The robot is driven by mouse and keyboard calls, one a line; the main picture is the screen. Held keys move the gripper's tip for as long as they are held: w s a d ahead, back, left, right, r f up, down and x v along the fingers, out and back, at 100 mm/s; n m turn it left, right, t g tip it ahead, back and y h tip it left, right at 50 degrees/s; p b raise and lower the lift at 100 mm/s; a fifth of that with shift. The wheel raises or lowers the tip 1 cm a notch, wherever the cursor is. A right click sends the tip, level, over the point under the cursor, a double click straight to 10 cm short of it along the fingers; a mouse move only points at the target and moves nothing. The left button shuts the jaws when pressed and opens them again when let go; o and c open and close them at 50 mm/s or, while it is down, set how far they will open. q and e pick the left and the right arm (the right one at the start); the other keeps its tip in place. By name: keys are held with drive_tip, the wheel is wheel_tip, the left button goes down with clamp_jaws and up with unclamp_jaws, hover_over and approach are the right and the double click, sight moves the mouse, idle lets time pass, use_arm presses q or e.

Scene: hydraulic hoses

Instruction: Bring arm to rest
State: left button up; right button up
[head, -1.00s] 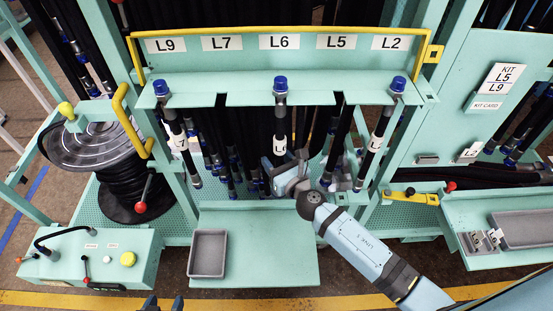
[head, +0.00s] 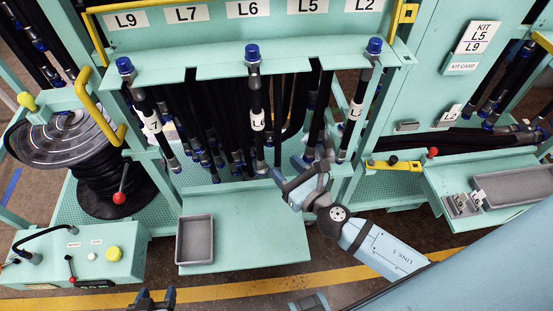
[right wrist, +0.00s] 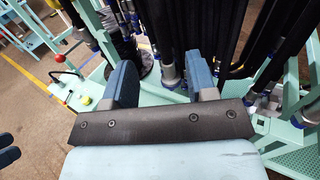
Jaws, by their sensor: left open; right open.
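My right gripper (head: 298,166) is in front of the hanging hoses, below the rack, its arm coming in from the lower right. Its two blue fingers are apart and hold nothing; they also show in the right wrist view (right wrist: 163,80), with hoses beyond them. My left gripper (head: 156,295) is at the bottom edge of the head view, partly cut off, its fingers apart and empty. Black hoses with blue caps hang from the rack: a left one (head: 151,112), a middle one (head: 256,105) and a right one (head: 358,100). The middle hose hangs just above and left of the right gripper.
A grey tray (head: 195,241) sits on the green shelf (head: 262,235). A control box (head: 85,258) with levers and a hose reel (head: 70,150) are at the left. A side table (head: 470,225) with a grey tray (head: 515,184) is at the right.

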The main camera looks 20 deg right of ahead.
drive_tip(key=shift+s, duration=0.3)
idle(0.5)
drive_tip(key=s+f+m+g+p, duration=0.3)
drive_tip(key=s+m, duration=0.3)
drive_tip(key=m, duration=1.2)
drive_tip(key=s+f+m+g+h+p, duration=0.1)
drive_tip(key=s+f+m, duration=0.4)
drive_tip(key=m, duration=1.2)
drive_tip(key=shift+s+d+f+m+g+p, duration=0.25)
drive_tip(key=shift+s+m+g+p, duration=0.2)
drive_tip(key=shift+g+p, duration=0.6)
